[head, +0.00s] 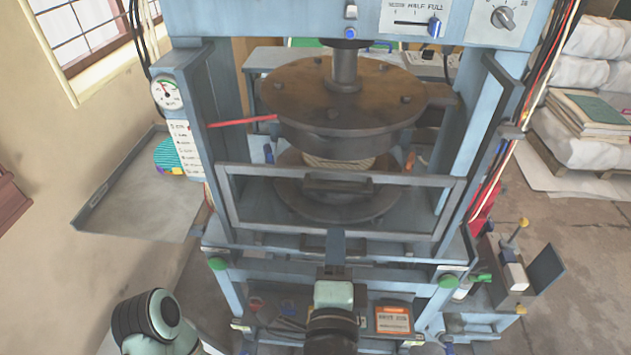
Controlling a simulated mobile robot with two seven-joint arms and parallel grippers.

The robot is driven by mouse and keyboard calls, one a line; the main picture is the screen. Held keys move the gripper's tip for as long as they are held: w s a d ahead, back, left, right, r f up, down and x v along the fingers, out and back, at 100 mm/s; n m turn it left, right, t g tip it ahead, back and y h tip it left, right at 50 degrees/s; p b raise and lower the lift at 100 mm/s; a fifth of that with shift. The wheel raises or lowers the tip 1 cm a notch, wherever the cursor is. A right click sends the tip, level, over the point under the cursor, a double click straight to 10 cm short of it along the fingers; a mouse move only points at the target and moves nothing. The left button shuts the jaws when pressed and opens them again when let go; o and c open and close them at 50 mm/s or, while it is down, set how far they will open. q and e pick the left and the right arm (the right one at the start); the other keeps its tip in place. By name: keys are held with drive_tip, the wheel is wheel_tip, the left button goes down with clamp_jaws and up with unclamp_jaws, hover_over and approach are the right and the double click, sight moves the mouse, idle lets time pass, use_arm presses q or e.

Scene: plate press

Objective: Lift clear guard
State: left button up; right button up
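The clear guard (415,180) is a see-through panel in a grey frame across the front of the press, low in front of the lower platen. A dark handle (338,184) sits at the middle of its top bar. My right gripper (335,238) points toward the press from the bottom middle, just below the handle and near the guard's lower bar. I cannot tell whether it touches the guard. Its fingers are seen from behind, so their opening does not show. Part of my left arm shows at the bottom left; its gripper is not in view.
The round upper platen (340,95) hangs above a pale stack (338,163) on the lower platen (300,200). A red rod (243,121) sticks out left. A grey side tray (140,205) stands left, and a small bench fixture (510,270) right. Blue posts flank the guard.

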sight(338, 192)
drive_tip(key=shift+m, duration=0.4)
drive_tip(key=w, duration=0.4)
drive_tip(key=w+r, duration=0.1)
drive_tip(key=w, duration=0.8)
drive_tip(key=shift+a+r, duration=0.1)
drive_tip(key=shift+r, duration=0.1)
clamp_jaws()
